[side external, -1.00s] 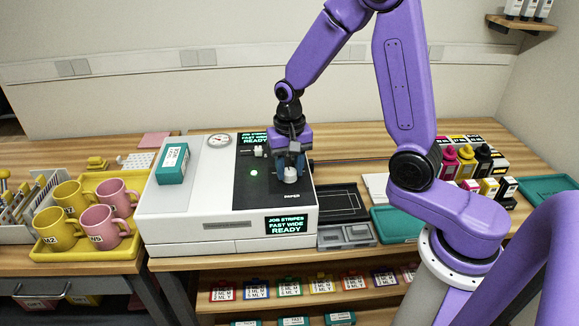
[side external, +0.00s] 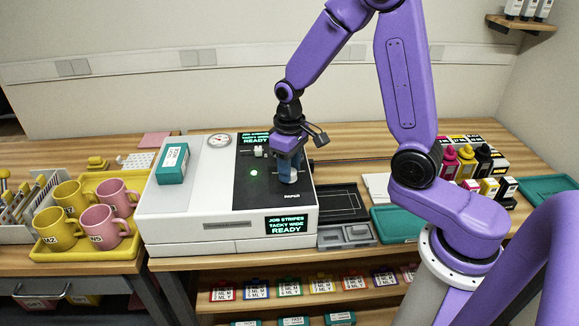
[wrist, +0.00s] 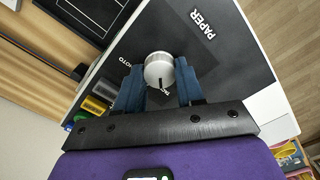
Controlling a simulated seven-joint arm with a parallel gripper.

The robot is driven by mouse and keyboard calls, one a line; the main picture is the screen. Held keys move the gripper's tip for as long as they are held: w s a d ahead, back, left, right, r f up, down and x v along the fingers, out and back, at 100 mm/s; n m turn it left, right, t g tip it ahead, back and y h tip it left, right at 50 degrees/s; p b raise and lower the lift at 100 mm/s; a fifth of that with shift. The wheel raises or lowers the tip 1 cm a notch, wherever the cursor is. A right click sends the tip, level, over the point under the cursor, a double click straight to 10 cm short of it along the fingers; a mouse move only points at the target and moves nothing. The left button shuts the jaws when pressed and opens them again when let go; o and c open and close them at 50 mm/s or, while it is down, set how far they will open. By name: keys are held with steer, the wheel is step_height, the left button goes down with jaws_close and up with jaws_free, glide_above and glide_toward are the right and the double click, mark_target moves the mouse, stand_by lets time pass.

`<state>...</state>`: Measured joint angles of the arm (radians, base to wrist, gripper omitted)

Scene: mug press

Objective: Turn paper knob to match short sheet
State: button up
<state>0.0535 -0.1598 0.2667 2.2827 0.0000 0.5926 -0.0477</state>
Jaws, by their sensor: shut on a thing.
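The paper knob is a round silver dial with a dark pointer mark, on the press's black panel beside the word PAPER; it shows in the wrist view (wrist: 159,68). My gripper (wrist: 158,84) is shut on the knob, one blue finger on each side. In the side view my gripper (side external: 289,172) points down at the panel, and its fingers hide most of the knob. The front display (side external: 286,224) of the white press (side external: 190,210) reads JOB STRIPES, TACKY WIDE, READY. I cannot pick out a short sheet with certainty.
A teal box (side external: 172,165) lies on the press's left top, near a round gauge (side external: 220,140). A yellow tray (side external: 52,252) of mugs stands left. A black tray (side external: 340,204) and grey bin (side external: 346,236) sit right of the press. Ink bottles (side external: 466,160) stand farther right.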

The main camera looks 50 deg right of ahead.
steer(key=shift+n, duration=0.3)
stand_by(0.4)
steer(key=o, duration=1)
steer(key=shift+o, duration=0.2)
steer(key=shift+r, duration=0.1)
step_height(320, 180, up, 17)
steer(key=shift+r, duration=0.15)
steer(key=s+a+f+n, duration=0.1)
steer(key=s+f+n, duration=0.3)
steer(key=s, duration=0.8)
steer(key=s+a+f+n, duration=0.2)
steer(key=s+f+n, duration=0.3)
steer(key=s, duration=0.7)
steer(key=shift+s+n, duration=0.2)
steer(key=shift+n, duration=0.4)
